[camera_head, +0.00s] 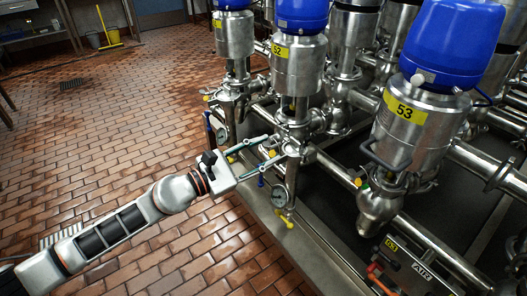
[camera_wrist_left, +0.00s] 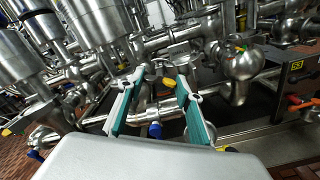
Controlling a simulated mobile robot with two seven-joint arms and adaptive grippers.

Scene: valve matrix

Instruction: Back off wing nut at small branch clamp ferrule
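My left gripper (camera_head: 277,148) reaches in from the left toward the pipework below the valve marked 52 (camera_head: 293,62). Its two fingers are apart. In the left wrist view the gripper (camera_wrist_left: 162,78) also shows open, with teal finger pads and steel pipework (camera_wrist_left: 160,110) behind the gap. A small branch fitting (camera_wrist_left: 168,81) appears near the fingertips; I cannot tell whether they touch it. The wing nut and its clamp ferrule are too small or hidden to make out. My right gripper is in neither view.
The valve marked 53 (camera_head: 407,120) and thick pipes stand to the right. A steel curb (camera_head: 318,252) edges the skid. The tiled floor (camera_head: 110,130) to the left is mostly clear.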

